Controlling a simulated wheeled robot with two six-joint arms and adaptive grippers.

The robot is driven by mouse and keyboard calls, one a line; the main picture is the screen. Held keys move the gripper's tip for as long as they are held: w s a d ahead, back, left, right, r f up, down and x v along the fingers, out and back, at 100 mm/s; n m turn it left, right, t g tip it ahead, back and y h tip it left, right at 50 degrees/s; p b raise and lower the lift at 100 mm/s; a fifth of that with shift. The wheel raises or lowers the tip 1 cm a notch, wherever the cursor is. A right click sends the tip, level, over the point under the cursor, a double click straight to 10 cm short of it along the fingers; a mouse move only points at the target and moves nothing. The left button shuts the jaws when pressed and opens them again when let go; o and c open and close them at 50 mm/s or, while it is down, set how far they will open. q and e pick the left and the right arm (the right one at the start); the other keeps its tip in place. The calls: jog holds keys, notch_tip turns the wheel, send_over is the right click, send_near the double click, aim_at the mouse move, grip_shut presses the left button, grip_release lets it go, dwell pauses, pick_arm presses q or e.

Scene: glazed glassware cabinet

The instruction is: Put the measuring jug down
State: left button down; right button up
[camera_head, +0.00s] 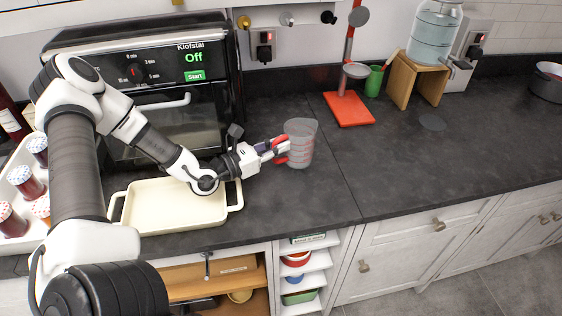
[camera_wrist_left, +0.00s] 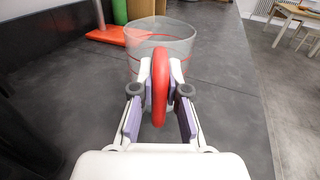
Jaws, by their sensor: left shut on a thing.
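The measuring jug (camera_head: 301,143) is clear, with red markings and a red handle. It is upright at the dark worktop in the head view, right of the cream baking dish. My left gripper (camera_head: 279,150) reaches it from the left and is shut on its handle. In the left wrist view the red handle (camera_wrist_left: 160,88) stands between the two fingers of the gripper (camera_wrist_left: 160,112), with the clear jug body (camera_wrist_left: 178,45) beyond. I cannot tell whether the jug's base touches the worktop. My right gripper is not in view.
A cream baking dish (camera_head: 176,228) lies below my left arm. A red stand (camera_head: 348,109), a green cup (camera_head: 374,82) and a wooden stand (camera_head: 408,82) with a glass dispenser are behind. The worktop (camera_head: 400,170) right of the jug is clear.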

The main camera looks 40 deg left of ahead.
pick_arm(q)
jog(key=shift+w+a+f, duration=0.1)
jog(key=shift+w, duration=0.45)
jog(key=shift+s+f, duration=0.2)
jog(key=shift+f, duration=0.3)
jog(key=shift+s+f, duration=0.15)
jog(key=shift+f, duration=0.7)
jog(key=shift+w+f, duration=0.2)
jog(key=shift+w, duration=0.05)
jog(key=c, duration=1.3)
grip_release()
jog(key=shift+o, duration=0.5)
jog(key=shift+s+r, duration=0.15)
jog(key=shift+s, duration=0.05)
